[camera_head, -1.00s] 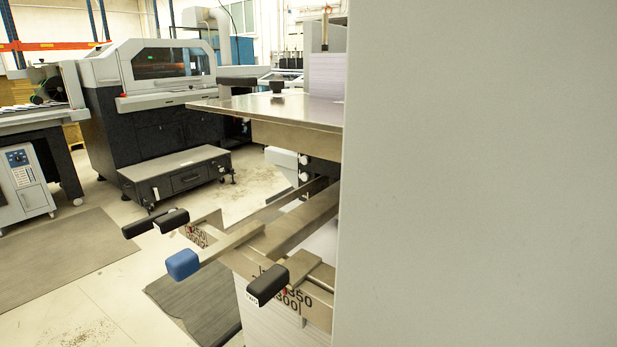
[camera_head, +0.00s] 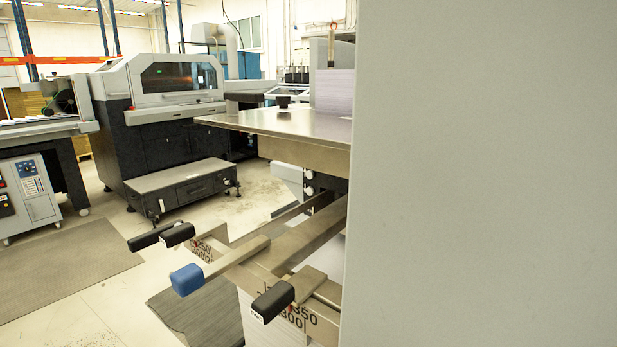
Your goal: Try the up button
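No up button can be made out in the head view. A control box with a blue dial and small buttons (camera_head: 29,180) stands at the far left, too small to read. Another panel with a red part (camera_head: 5,206) is cut off by the left edge. The near machine has a steel table (camera_head: 285,122) and bars below it ending in a blue knob (camera_head: 187,280) and black handles (camera_head: 272,302). Neither of my grippers is in view.
A large plain grey panel (camera_head: 485,170) fills the right half and hides what lies behind it. A grey and black machine (camera_head: 165,100) stands at the back left, with a low step unit (camera_head: 185,187) before it. Floor with mats (camera_head: 60,265) is open at the left.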

